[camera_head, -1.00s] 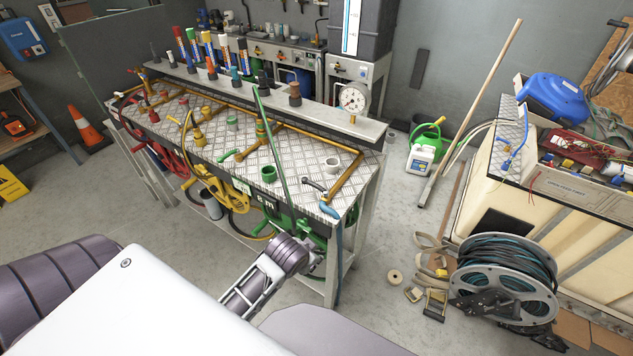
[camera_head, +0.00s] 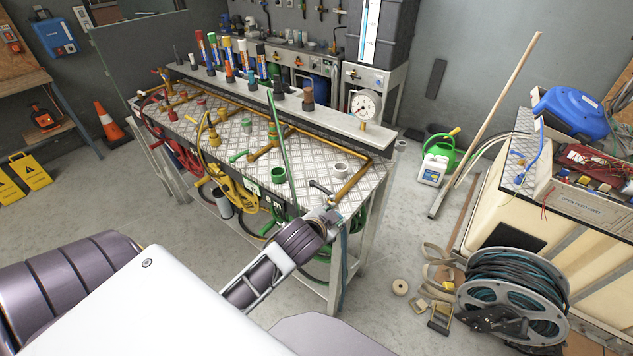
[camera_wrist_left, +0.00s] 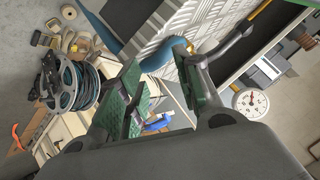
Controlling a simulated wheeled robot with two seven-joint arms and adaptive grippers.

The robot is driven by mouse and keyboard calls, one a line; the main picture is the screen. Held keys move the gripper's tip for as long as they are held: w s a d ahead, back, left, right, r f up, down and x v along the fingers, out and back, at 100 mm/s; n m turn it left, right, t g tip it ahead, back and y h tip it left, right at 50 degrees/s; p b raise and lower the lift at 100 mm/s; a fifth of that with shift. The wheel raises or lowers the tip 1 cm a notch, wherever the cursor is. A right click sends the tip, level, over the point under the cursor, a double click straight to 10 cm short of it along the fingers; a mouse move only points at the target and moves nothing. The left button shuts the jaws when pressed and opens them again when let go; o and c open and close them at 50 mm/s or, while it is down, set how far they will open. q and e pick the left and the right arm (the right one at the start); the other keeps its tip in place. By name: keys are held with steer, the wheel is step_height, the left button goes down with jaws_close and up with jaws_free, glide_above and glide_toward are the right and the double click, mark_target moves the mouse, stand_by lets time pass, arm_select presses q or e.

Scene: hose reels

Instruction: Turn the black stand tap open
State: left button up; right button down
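The black stand tap (camera_head: 318,187) is at the near right end of the plated bench, by the yellow pipe. My left gripper (camera_head: 328,214) is at this end of the bench and hides part of the tap and its blue outlet. In the left wrist view the dark tap (camera_wrist_left: 232,42) shows at the upper right, beside the right finger, with the blue outlet (camera_wrist_left: 160,56) left of it. The green-padded fingers of the left gripper (camera_wrist_left: 165,92) are spread apart, with nothing seen held between them. I cannot tell whether a finger touches the tap. My right gripper is not in view.
The yellow pipe (camera_head: 354,180) runs along the bench, with a grey ring (camera_head: 339,170) and a green cup (camera_head: 278,175) nearby. A slanting green rod (camera_head: 283,150) stands close by. A hose reel (camera_head: 514,292) and straps lie on the floor to the right.

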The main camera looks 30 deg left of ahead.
arm_select(q)
steer(key=w+d+r+m+t+h, duration=0.2)
steer(key=w+r+m+t, duration=0.15)
steer(key=r, duration=0.35)
steer(key=w+d+r+m+t+h, duration=0.2)
steer(key=w+r+m+t, duration=0.15)
steer(key=r, duration=0.45)
steer(key=w+d+r+m+t+h, duration=0.2)
steer(key=d+r+m+t, duration=0.1)
steer(key=r+m, duration=0.3)
steer(key=s+d+r+m+g+h, duration=0.35)
steer(key=d+m+g+h, duration=0.3)
steer(key=m, duration=0.65)
steer(key=s+d+r+m+g+h, duration=0.2)
steer(key=d+r+m+g+h, duration=0.2)
steer(key=d+m+g+h, duration=0.55)
steer(key=a+f+m+g+y, duration=0.2)
steer(key=a+f+m+y, duration=0.9)
steer(key=f+m, duration=0.15)
steer(key=w+a+m+y, duration=0.1)
steer(key=a+y, duration=0.8)
steer(key=a, duration=1.3)
steer(key=shift+r, duration=0.25)
